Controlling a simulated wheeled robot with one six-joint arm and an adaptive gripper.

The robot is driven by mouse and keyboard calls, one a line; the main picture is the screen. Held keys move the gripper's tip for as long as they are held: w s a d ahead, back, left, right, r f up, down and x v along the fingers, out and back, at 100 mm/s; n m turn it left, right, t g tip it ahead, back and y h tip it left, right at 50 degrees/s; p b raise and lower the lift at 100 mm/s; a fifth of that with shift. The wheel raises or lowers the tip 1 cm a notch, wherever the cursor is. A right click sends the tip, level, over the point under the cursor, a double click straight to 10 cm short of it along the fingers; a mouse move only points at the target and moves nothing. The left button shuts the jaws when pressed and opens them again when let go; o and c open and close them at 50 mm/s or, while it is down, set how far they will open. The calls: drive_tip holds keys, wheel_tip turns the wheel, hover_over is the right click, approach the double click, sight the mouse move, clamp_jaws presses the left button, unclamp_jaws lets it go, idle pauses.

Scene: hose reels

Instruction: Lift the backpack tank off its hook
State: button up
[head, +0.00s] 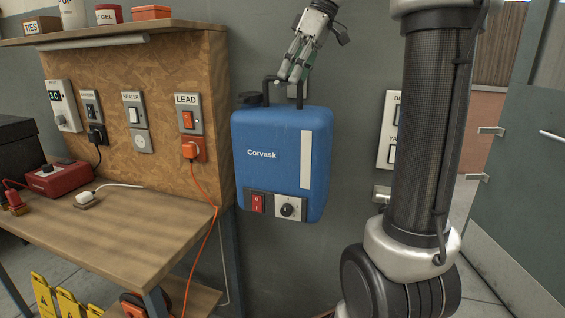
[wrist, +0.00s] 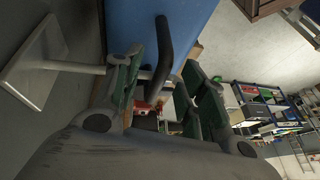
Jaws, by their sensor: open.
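The blue backpack tank (head: 262,178), marked Corvask, hangs upright against the grey wall in the head view. It has a black cap, a black top handle (head: 267,90), a red switch and a dial. A pale hook plate shows partly behind my gripper; in the wrist view the hook (wrist: 35,65) is a square plate with a bar. My gripper (head: 292,77) is at the handle from above, fingers pointing down. In the wrist view the handle (wrist: 165,52) runs between the open fingers (wrist: 160,98), with the tank's blue side (wrist: 130,22) beyond. Finger contact with the handle cannot be told.
A workbench (head: 120,215) with a wooden back panel, sockets and a shelf (head: 110,36) stands close left of the tank. An orange cord (head: 203,250) hangs from the panel. A switch plate (head: 389,130) is on the wall to the right, beside my arm. A grey door (head: 520,170) is farther right.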

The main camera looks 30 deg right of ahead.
clamp_jaws()
idle(0.3)
drive_tip(key=shift+d+r, duration=0.1)
drive_tip(key=shift+r, duration=0.05)
idle(0.3)
drive_tip(key=shift+r, duration=1.65)
drive_tip(key=s+a+r, duration=0.2)
drive_tip(key=s+a, duration=1)
drive_tip(key=a, duration=0.1)
drive_tip(key=shift+s+r, duration=0.2)
drive_tip(key=shift+s, duration=0.15)
